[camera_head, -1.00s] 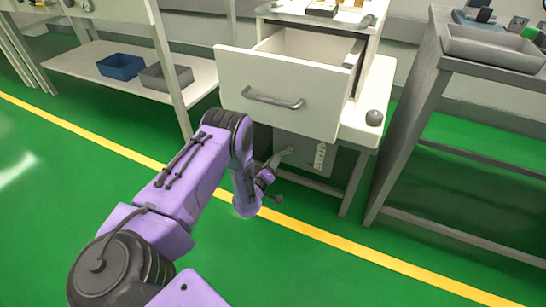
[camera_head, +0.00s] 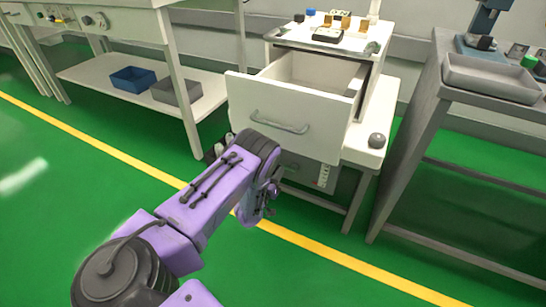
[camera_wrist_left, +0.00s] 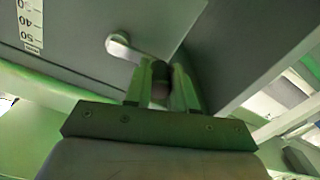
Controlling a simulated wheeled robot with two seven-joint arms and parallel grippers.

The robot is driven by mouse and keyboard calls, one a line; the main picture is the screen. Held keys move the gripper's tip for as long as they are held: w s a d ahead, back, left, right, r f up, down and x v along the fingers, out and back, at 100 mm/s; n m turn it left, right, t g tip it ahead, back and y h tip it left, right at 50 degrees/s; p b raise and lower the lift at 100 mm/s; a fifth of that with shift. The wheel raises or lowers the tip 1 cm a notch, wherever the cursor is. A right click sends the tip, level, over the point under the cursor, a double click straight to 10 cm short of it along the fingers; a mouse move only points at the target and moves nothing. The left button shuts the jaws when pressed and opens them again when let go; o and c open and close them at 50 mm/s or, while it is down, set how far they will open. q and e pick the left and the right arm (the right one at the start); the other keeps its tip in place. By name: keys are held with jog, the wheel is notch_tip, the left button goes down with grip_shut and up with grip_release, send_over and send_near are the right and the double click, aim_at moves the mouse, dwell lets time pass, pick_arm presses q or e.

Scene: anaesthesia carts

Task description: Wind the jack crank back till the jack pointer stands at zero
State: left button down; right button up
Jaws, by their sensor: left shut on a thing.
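The jack is a grey box under the white drawer cabinet. Its scale strip (camera_head: 323,178) shows low on its front in the head view. In the left wrist view the scale (camera_wrist_left: 33,25) shows the numbers 40 and 50 at the upper left. The pale jack crank (camera_wrist_left: 120,46) runs from its hub on the grey face down to a dark round handle (camera_wrist_left: 160,88). My left gripper (camera_wrist_left: 163,72) has its two fingers around this handle and is shut on it. In the head view my purple left arm hides the crank and most of the gripper. I cannot make out the pointer. My right gripper is out of view.
The open white drawer (camera_head: 285,118) juts out above my left arm. A grey round knob (camera_head: 377,140) sits on the shelf beside it. A grey table (camera_head: 445,85) stands at the right, a bench (camera_head: 80,72) at the left. The green floor in front is clear.

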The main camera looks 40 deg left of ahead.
pick_arm(q)
jog(key=shift+s+a, duration=0.1)
jog(key=shift+a, duration=0.05)
jog(key=c, duration=0.9)
grip_release()
jog(key=shift+c, duration=0.2)
jog(key=p+v, duration=0.3)
jog(key=v, duration=0.7)
jog(key=shift+s, duration=0.25)
jog(key=shift+d+f, duration=0.15)
jog(key=shift+d, duration=0.1)
